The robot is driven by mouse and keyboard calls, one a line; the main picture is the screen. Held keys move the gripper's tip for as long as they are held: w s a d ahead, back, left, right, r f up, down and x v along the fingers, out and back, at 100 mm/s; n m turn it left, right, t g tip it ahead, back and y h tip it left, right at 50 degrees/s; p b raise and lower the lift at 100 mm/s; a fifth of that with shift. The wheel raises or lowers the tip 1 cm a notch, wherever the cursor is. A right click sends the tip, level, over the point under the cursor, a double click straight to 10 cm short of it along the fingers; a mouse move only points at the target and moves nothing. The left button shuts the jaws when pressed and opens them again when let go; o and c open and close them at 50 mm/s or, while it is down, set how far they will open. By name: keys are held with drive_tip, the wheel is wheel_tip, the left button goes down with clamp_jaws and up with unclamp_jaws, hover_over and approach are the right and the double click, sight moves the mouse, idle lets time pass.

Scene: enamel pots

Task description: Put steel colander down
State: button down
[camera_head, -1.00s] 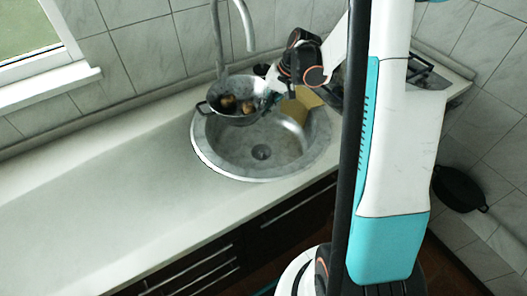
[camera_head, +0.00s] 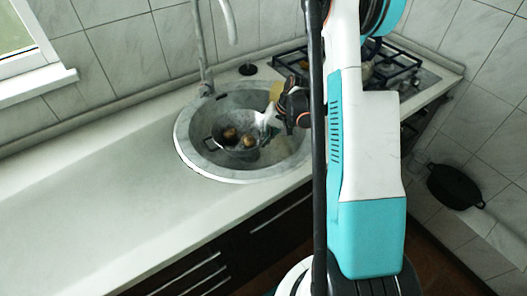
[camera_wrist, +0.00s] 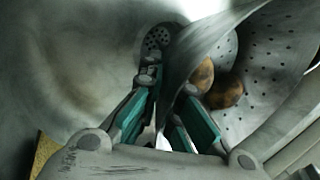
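The steel colander (camera_head: 232,154) is down inside the round sink in the head view, with brown round items (camera_head: 249,140) in it. In the wrist view its perforated wall (camera_wrist: 268,100) fills the right side. My gripper (camera_head: 266,121) is at the colander's right rim. In the wrist view its teal-padded fingers (camera_wrist: 172,125) are on either side of the thin colander wall and appear closed on it. The sink (camera_head: 190,160) surrounds the colander. Whether the colander's base touches the sink floor is hidden.
A tap (camera_head: 204,60) rises behind the sink. A yellow item (camera_head: 275,91) is at the sink's back right, partly hidden by my arm. A gas hob (camera_head: 400,66) is to the right. The counter (camera_head: 90,190) left of the sink is clear. A black pot (camera_head: 455,187) is at far right.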

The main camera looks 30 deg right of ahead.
sight(264, 154)
drive_tip(key=shift+f+b, duration=0.9)
drive_tip(key=shift+f, duration=1.8)
drive_tip(key=shift+r, duration=0.1)
drive_tip(key=c, duration=2.2)
unclamp_jaws()
drive_tip(key=shift+o, duration=0.6)
drive_tip(key=p+v, duration=0.5)
drive_tip(key=v, duration=0.7)
drive_tip(key=shift+a, duration=0.1)
